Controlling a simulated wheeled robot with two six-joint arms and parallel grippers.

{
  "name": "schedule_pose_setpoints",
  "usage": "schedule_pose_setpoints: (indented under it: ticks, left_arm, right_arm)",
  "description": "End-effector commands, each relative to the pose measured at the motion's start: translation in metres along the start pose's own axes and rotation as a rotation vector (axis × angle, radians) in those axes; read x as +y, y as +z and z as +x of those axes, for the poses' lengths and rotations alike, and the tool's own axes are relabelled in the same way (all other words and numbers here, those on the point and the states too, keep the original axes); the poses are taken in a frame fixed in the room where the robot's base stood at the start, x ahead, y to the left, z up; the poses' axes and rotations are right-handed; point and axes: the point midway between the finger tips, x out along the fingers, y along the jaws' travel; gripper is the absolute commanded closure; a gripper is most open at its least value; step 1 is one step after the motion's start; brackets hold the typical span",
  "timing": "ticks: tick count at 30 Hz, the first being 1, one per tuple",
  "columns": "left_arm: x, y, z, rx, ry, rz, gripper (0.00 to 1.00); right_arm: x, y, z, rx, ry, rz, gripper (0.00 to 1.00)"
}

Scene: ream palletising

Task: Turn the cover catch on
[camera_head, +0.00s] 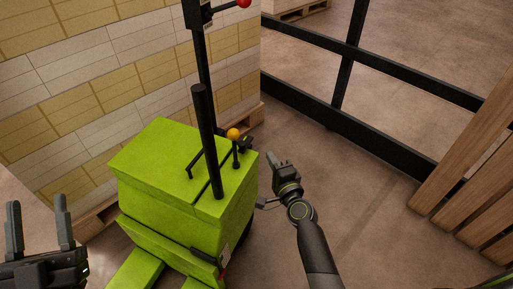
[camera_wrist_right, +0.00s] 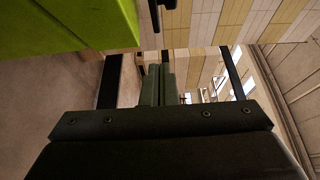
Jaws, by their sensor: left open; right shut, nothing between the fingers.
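A green machine housing (camera_head: 180,165) with a lid-like upper part stands in the middle of the head view. A dark strip-like fitting (camera_head: 205,258) sits low on its near face; I cannot tell for sure whether it is the cover catch. My right gripper (camera_head: 279,162) is shut and empty, just off the housing's right side and apart from it. In the right wrist view its fingers (camera_wrist_right: 159,85) lie together, with the green housing at upper left. My left gripper (camera_head: 40,222) is open and empty at the lower left, apart from the housing.
A black post (camera_head: 206,145) and an orange-knobbed lever (camera_head: 234,135) rise from the housing. Stacked cream and yellow reams (camera_head: 100,80) stand behind on a pallet. A black rail (camera_head: 340,120) and wooden slats (camera_head: 470,170) bound the right; floor (camera_head: 370,220) between is clear.

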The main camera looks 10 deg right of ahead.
Motion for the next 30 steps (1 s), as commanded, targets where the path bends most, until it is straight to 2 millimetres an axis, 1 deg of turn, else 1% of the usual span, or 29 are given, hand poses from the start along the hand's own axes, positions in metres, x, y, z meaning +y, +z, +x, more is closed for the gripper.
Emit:
schedule_pose_setpoints:
  ticks: [1,5,6,9,12,17,30]
  left_arm:
    - [0.0,0.003,0.0,-0.017,-0.001,-0.002,0.49]
    - [0.0,0.004,-0.001,-0.026,-0.001,-0.003,0.49]
    - [0.0,0.003,-0.001,-0.015,-0.001,-0.002,0.49]
    - [0.0,-0.001,0.0,0.008,0.0,0.001,0.49]
    - [0.001,-0.005,0.0,0.031,0.001,0.005,0.49]
    - [0.001,-0.008,0.0,0.049,0.002,0.007,0.49]
    - [0.001,-0.009,0.0,0.057,0.003,0.01,0.49]
  right_arm:
    - [-0.001,0.0,0.011,-0.001,-0.002,-0.002,1.0]
    - [-0.001,0.0,0.032,-0.001,-0.001,-0.001,1.0]
    - [0.0,0.008,0.036,-0.001,-0.001,0.003,1.0]
    - [0.0,0.018,0.046,-0.001,-0.001,0.003,1.0]
    - [0.0,0.024,0.052,0.0,0.0,0.001,1.0]
    - [0.0,0.028,0.056,0.001,0.0,0.0,1.0]
    - [0.0,0.028,0.056,-0.002,0.0,-0.001,1.0]
